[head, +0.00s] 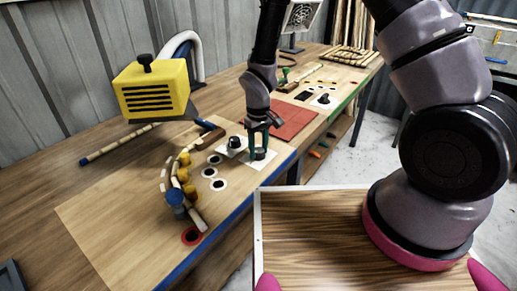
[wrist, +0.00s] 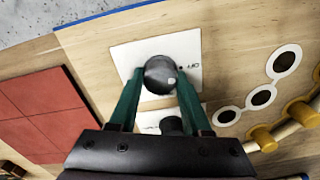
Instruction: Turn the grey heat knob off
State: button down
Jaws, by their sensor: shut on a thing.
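The grey heat knob (wrist: 159,74) stands on a white square plate at the front edge of the workbench. In the wrist view the letters OFF are printed on the plate to the right of the knob, and a small pale spot shows on the knob's top, towards its right side. My gripper (wrist: 160,80) has its green fingers on both sides of the knob and is shut on it. In the head view my gripper (head: 258,146) reaches down from above onto the knob (head: 260,154).
A second dark knob (head: 235,142) stands close by on its own white plate. White-ringed holes (head: 214,172) and a curved cane among yellow pegs (head: 190,190) lie to the left. A red tiled mat (head: 292,122) lies behind, and a yellow heater (head: 150,90) stands at back left.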

aim_at(258, 149)
jog(key=shift+n, duration=0.3)
jog(key=shift+c, duration=1.8)
grip_release()
notch_tip(258, 149, up, 11)
jog(key=shift+f, duration=0.1)
